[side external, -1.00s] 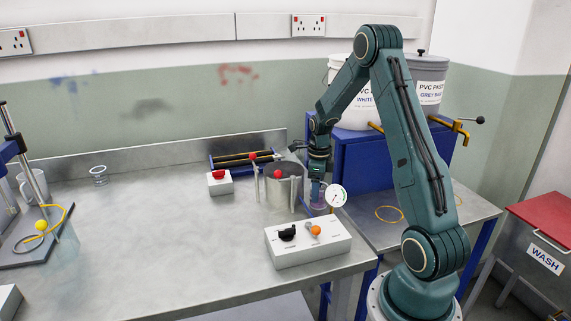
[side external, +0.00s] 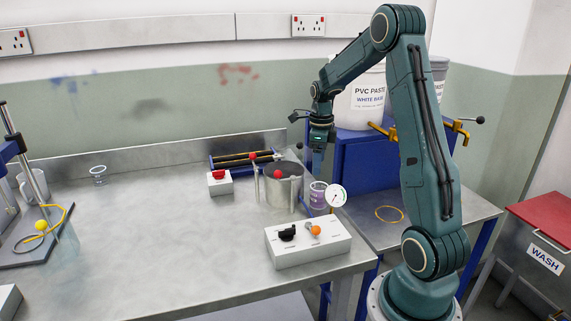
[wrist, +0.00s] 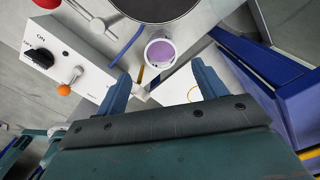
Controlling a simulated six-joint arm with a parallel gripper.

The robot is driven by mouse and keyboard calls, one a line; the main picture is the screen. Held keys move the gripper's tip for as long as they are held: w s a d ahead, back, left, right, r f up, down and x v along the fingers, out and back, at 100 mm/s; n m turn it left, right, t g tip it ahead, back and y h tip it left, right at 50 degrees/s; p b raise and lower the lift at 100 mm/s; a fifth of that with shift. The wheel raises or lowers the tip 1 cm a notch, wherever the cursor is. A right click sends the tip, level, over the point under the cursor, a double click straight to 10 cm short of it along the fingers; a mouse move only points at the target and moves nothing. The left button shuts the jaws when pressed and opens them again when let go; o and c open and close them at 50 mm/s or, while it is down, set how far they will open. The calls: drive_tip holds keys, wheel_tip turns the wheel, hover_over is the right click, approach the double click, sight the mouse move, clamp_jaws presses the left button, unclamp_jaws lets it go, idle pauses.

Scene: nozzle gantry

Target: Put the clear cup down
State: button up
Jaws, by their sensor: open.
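A clear cup (side external: 318,195) with purple contents stands upright on the metal table near its right edge, between the metal pot and the dial gauge. In the wrist view the cup (wrist: 161,50) shows from above, a little beyond my fingertips. My gripper (side external: 318,163) is open and empty, raised above the cup and apart from it. In the wrist view the two blue fingers (wrist: 160,75) are spread with nothing between them. Another small clear cup (side external: 98,172) stands far off at the back left.
The metal pot (side external: 284,190) is close left of the purple cup. A blue cabinet (side external: 350,165) is just behind right. The table's middle left is clear.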

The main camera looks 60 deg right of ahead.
idle(0.3)
drive_tip(key=s+a+r+n+t+h, duration=0.1)
drive_tip(key=a+r+n, duration=0.5)
drive_tip(key=a+n, duration=0.3)
drive_tip(key=s+a+r+n+t, duration=0.2)
drive_tip(key=a+r+n, duration=0.4)
drive_tip(key=a+n, duration=0.3)
drive_tip(key=s+a+r+n+t+y, duration=0.1)
drive_tip(key=s+a+n+t, duration=0.1)
drive_tip(key=s+a+n, duration=0.9)
drive_tip(key=shift+s+a+n+t, duration=0.25)
drive_tip(key=shift+a+n, duration=0.65)
drive_tip(key=shift+n, duration=1.3)
drive_tip(key=shift+w, duration=0.1)
